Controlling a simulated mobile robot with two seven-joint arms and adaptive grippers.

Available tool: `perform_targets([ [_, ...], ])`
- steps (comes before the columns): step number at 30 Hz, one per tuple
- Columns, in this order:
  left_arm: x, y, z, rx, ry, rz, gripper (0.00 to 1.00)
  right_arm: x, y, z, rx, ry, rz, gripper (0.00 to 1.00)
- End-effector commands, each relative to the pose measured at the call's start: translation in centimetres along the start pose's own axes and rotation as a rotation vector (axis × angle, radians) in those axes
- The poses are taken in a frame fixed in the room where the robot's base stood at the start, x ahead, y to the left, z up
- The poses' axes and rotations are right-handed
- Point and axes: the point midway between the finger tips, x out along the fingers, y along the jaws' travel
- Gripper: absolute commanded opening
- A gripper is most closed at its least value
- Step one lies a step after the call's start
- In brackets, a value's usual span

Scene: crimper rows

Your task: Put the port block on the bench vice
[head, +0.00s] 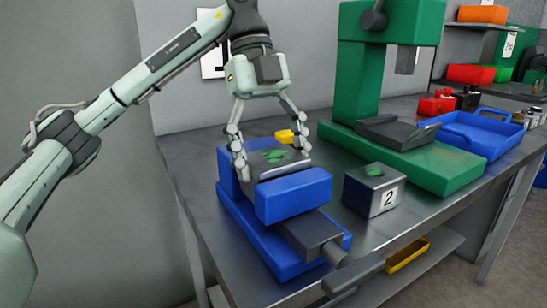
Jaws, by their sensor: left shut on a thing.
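The port block (264,171), a dark grey block with green marks on its top, sits at the blue bench vice (291,196), between its front and rear jaws in this view. My left gripper (271,155) reaches down from above and is shut on the block, with one finger on each side. The front jaw hides the block's lower part, so I cannot tell whether it rests on the vice. My right gripper is not in view.
A grey block marked 2 (372,190), with a green mark on top, stands right of the vice. Behind it is a green press (430,163). A blue tray (489,139) and red items lie further right. A small yellow object (284,136) is behind the vice.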

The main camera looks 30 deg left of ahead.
Motion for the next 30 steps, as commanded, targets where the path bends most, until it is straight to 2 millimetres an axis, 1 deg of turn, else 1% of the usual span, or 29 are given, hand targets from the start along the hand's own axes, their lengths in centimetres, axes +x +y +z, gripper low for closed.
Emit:
perform_targets([
  [3, -0.1, 0.0, -0.1, 0.002, 0.001, -0.002, 0.17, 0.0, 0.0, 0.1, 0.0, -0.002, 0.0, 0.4],
  [4, 0.1, 0.0, 0.0, 0.0, 0.0, 0.001, 0.81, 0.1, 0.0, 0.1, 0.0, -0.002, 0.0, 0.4],
  [8, 0.0, 0.0, 0.0, 0.0, 0.0, 0.001, 0.97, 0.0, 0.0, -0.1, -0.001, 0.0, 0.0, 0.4],
  [20, -0.2, 0.0, 0.0, 0.0, 0.0, 0.0, 0.98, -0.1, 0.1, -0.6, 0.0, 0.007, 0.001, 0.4],
  [23, -0.9, -0.1, 0.0, 0.0, -0.002, -0.001, 0.98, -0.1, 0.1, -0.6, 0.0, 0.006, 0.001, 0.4],
  [26, -2.2, -0.1, 0.0, 0.0, -0.003, -0.003, 0.98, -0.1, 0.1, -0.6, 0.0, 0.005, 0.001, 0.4],
  [30, -4.4, -0.1, -0.1, 0.0, -0.005, -0.003, 0.98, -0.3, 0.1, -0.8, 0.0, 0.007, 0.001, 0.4],
])
